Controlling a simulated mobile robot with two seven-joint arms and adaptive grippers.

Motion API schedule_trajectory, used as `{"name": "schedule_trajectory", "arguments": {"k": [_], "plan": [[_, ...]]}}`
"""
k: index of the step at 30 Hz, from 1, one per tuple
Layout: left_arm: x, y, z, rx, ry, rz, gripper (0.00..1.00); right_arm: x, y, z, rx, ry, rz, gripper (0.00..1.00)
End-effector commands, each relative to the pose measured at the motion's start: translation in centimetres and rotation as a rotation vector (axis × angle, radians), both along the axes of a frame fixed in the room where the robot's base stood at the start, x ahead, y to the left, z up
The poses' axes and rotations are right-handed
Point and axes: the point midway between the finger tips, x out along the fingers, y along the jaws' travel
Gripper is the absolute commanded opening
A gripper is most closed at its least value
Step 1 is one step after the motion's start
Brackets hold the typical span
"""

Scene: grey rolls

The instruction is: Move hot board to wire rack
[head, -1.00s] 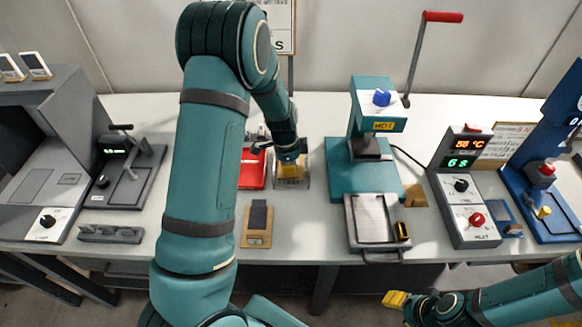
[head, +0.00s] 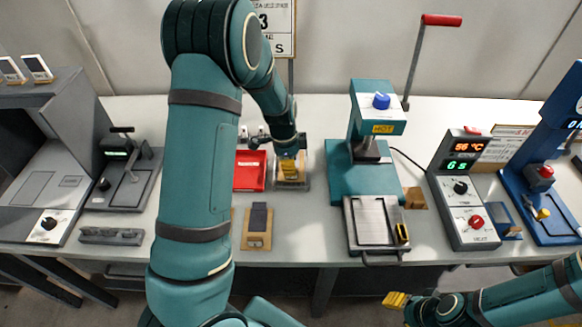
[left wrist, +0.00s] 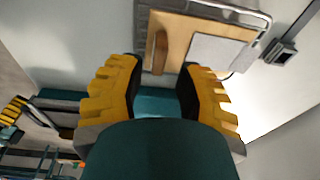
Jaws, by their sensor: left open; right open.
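A pale wooden board (left wrist: 182,42) with a raised wooden grip and a light flat panel (left wrist: 215,53) lies on the wire rack (left wrist: 264,32) in the left wrist view. In the head view the rack (head: 292,187) is near the table's middle, with the board partly hidden under my left gripper (head: 289,167). My left gripper's yellow fingers are open and apart, with nothing between them; they also show in the left wrist view (left wrist: 160,90). My right gripper (head: 396,299) is open and empty in front of the table's edge.
A red tray (head: 250,170) sits left of the rack. A wooden board with a dark panel (head: 257,226) lies in front. The teal press (head: 375,125) with its pulled-out platen (head: 372,222) stands right, beside the control box (head: 463,190).

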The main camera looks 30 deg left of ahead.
Motion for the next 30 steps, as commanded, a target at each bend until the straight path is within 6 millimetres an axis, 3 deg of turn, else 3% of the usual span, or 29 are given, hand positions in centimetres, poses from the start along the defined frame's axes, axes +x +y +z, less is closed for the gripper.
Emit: {"name": "schedule_trajectory", "arguments": {"k": [1,6,12,18,30], "plan": [[0.0,0.1,1.4,0.0,-0.005,-0.002,0.34,0.1,0.0,0.4,0.0,-0.002,-0.002,0.47],[-0.4,0.4,5.0,-0.001,-0.004,-0.001,0.34,0.3,0.0,1.0,-0.002,-0.007,-0.005,0.47],[-0.7,0.6,8.0,-0.001,-0.003,-0.001,0.34,0.5,-0.1,1.4,-0.002,-0.011,-0.008,0.47],[-0.8,0.8,9.2,0.0,0.0,-0.001,0.34,0.5,-0.1,1.6,-0.003,-0.012,-0.009,0.47],[-0.9,0.8,9.2,0.0,0.001,-0.001,0.34,0.5,-0.1,1.6,-0.002,-0.012,-0.009,0.47]]}}
